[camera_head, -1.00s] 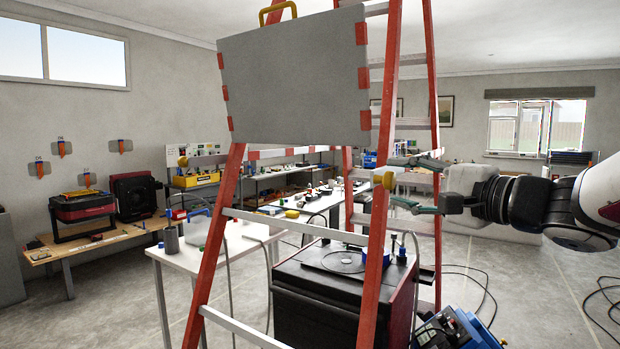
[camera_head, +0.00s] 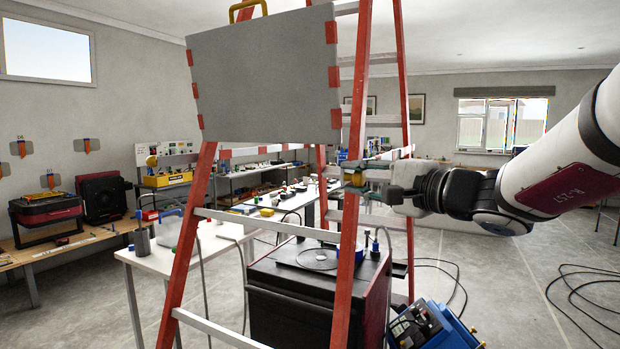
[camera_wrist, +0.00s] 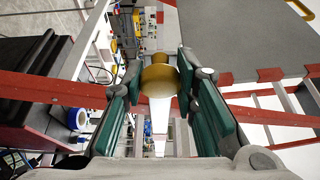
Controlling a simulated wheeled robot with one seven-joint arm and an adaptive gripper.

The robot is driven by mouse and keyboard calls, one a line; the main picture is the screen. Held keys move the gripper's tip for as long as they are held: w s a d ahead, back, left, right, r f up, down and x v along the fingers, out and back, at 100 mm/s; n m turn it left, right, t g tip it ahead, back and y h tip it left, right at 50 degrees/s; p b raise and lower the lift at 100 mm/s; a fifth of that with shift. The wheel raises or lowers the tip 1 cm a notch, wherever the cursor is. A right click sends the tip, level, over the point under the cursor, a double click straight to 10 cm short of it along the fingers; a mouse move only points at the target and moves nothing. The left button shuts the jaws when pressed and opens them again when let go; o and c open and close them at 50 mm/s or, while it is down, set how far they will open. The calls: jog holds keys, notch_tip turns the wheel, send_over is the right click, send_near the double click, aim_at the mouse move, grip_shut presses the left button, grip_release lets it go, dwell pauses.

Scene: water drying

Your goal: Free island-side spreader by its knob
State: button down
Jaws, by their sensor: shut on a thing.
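A brass-yellow knob (camera_head: 354,174) sits at mid-height on the right red rail of the stepladder (camera_head: 350,240). My gripper (camera_head: 362,178) reaches it from the right and is shut on it. In the wrist view the knob (camera_wrist: 159,80) lies between the green finger pads, at their far ends. A pale bar (camera_wrist: 160,118) runs from the knob toward the palm in that view; I take it for the spreader, but its joint to the ladder is hidden.
A grey panel (camera_head: 265,80) with a yellow handle hangs on the ladder's upper part. A black cabinet (camera_head: 310,300) stands behind the lower rails, and a blue device (camera_head: 435,325) is beside it. Cables (camera_head: 585,300) lie on the otherwise open floor at right.

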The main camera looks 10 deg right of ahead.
jog(key=shift+f, duration=0.1)
jog(key=f+b, duration=0.1)
jog(key=b, duration=0.2)
jog(key=shift+w+n, duration=0.15)
jog(key=shift+n, duration=0.15)
jog(key=f+n+b, duration=0.1)
jog(key=b, duration=0.4)
jog(key=f+n+t+b, duration=0.1)
jog(key=f+b, duration=0.1)
jog(key=b, duration=0.2)
jog(key=shift+w+d+f+b, duration=0.1)
jog(key=shift+d+f+b, duration=0.1)
jog(key=shift+b, duration=0.2)
jog(key=c, duration=1.3)
grip_release()
jog(key=shift+r+y, duration=0.1)
jog(key=shift+y, duration=0.2)
jog(key=v, duration=1.2)
